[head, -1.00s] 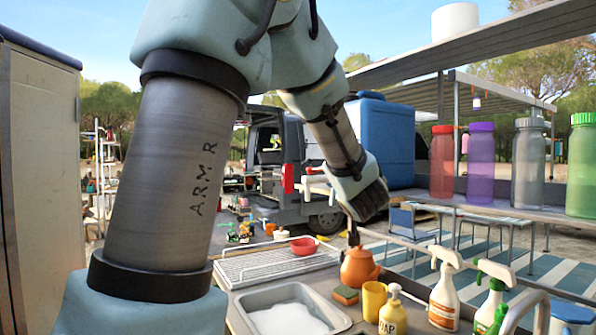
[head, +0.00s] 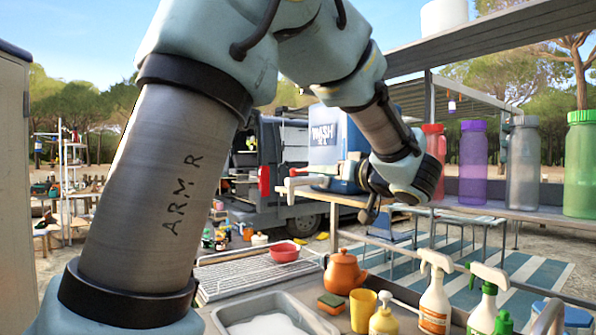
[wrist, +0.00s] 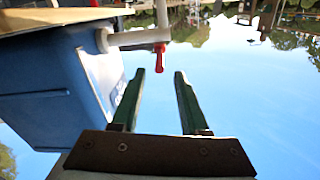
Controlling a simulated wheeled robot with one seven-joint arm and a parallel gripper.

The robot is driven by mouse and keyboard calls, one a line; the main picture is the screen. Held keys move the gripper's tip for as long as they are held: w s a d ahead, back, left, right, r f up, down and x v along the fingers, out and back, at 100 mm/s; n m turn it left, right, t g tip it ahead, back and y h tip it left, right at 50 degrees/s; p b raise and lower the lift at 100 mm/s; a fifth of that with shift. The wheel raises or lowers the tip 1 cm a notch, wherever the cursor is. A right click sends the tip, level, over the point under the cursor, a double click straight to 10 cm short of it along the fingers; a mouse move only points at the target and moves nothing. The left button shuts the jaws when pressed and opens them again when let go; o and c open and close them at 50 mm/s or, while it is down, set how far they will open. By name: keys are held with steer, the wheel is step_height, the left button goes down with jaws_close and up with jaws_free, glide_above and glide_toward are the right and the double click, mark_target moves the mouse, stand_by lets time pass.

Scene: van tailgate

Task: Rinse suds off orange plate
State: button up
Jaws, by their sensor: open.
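No orange plate can be made out in either view. A basin (head: 232,322) with white suds (head: 268,326) sits on the counter at the bottom of the head view. A blue water container (head: 348,180) with a "WASH" label stands behind my arm. Its pale spigot (head: 318,170) points left, and the spigot's red lever (wrist: 159,60) shows just beyond my fingertips in the wrist view, where the container (wrist: 60,90) fills the left side. My gripper (wrist: 160,72) is open and empty, apart from the spigot as far as I can tell. In the head view its fingers (head: 370,212) are small and dark.
A drying rack (head: 235,278) with a red bowl (head: 285,252) lies left of an orange teapot (head: 344,272). A sponge (head: 331,303), yellow cup (head: 363,310), soap bottle (head: 384,321) and spray bottles (head: 434,290) crowd the counter. Several coloured bottles (head: 473,160) line the shelf at right.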

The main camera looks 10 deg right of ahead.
mark_target(297, 170)
steer(key=p+x, duration=0.2)
steer(key=x, duration=0.8)
steer(key=shift+c, duration=0.3)
jaws_close()
stand_by(0.9)
